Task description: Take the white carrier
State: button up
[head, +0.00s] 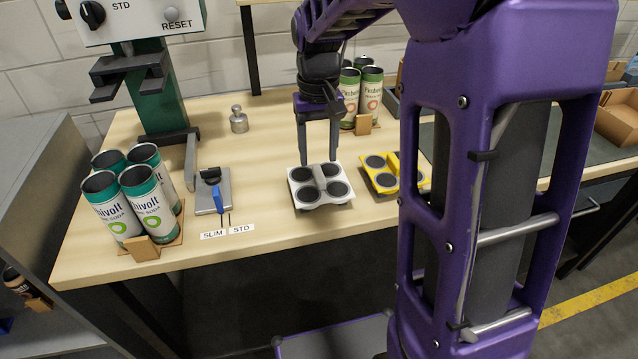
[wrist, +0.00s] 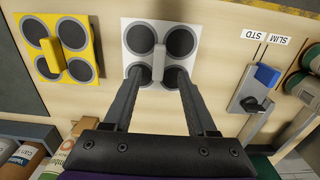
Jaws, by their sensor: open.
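The white carrier (head: 306,199) lies on the wooden table near its front edge. It is a flat plate with dark round recesses and a raised grip bar in the middle. In the wrist view the white carrier (wrist: 132,26) is at the top centre, with its bar (wrist: 158,62) upright in the picture. My gripper (head: 319,162) points down at the carrier from above. In the wrist view its two open fingers (wrist: 160,82) stand on either side of the bar's lower end. I cannot tell whether they touch the carrier.
A yellow carrier (head: 385,180) lies close to the right of the white one. A fixture with a blue lever (head: 217,199) is to the left, near SLIM and STD labels. Green-topped cans (head: 148,211) stand at the left edge. More cans (head: 371,92) stand behind my gripper.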

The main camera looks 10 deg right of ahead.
aim_at(319, 174)
notch_tip(319, 174, down, 5)
jog(key=shift+s+d+r+b, duration=0.1)
jog(key=shift+s+b, duration=0.05)
jog(key=shift+b, duration=0.3)
grip_shut()
